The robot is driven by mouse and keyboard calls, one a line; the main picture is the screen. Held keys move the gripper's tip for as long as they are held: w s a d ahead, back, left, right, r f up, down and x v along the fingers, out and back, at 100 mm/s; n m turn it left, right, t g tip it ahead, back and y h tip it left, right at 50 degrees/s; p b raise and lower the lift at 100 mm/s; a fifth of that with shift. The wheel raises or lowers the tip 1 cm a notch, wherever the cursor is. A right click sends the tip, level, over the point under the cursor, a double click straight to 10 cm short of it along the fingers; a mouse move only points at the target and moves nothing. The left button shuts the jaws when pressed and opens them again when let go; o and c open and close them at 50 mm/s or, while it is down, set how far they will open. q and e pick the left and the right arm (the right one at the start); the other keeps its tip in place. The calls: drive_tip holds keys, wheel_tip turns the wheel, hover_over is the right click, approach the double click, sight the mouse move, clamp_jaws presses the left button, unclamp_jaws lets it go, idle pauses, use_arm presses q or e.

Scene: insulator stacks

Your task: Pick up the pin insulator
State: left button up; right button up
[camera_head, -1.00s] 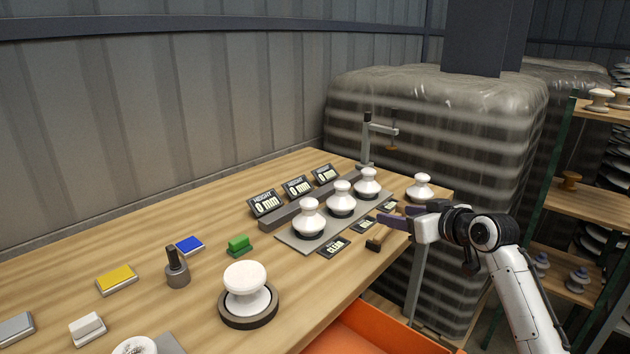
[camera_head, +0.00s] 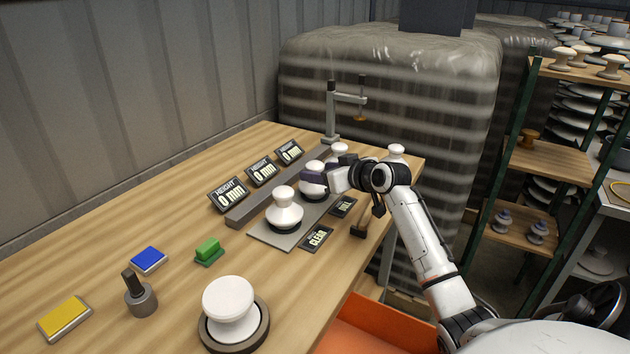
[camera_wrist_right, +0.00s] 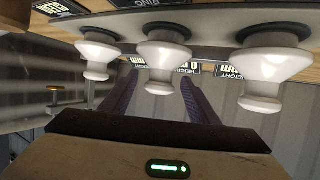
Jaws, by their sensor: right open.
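Three white insulators with round domed bodies stand in a row on a grey plate (camera_head: 268,236): the near one (camera_head: 285,208), the middle one (camera_head: 314,168), partly hidden by my gripper, and the far one (camera_head: 340,149), mostly hidden. The frames do not show which one is the pin insulator. My right gripper (camera_head: 318,180) is at the middle insulator. In the right wrist view, upside down, its two fingers (camera_wrist_right: 157,95) are apart and empty, with the middle insulator (camera_wrist_right: 163,55) beyond and between their tips. I cannot tell if they touch. My left gripper is out of view.
Another white insulator (camera_head: 396,151) stands at the table's far right corner. A larger one (camera_head: 229,305) sits on a dark round base in front. Height displays (camera_head: 229,194) stand behind the row; a stamp-like tool (camera_head: 363,226) lies right. An orange drawer (camera_head: 375,330) is below.

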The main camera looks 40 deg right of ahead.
drive_tip(key=shift+x, duration=1.5)
clamp_jaws()
drive_tip(key=shift+r, duration=0.2)
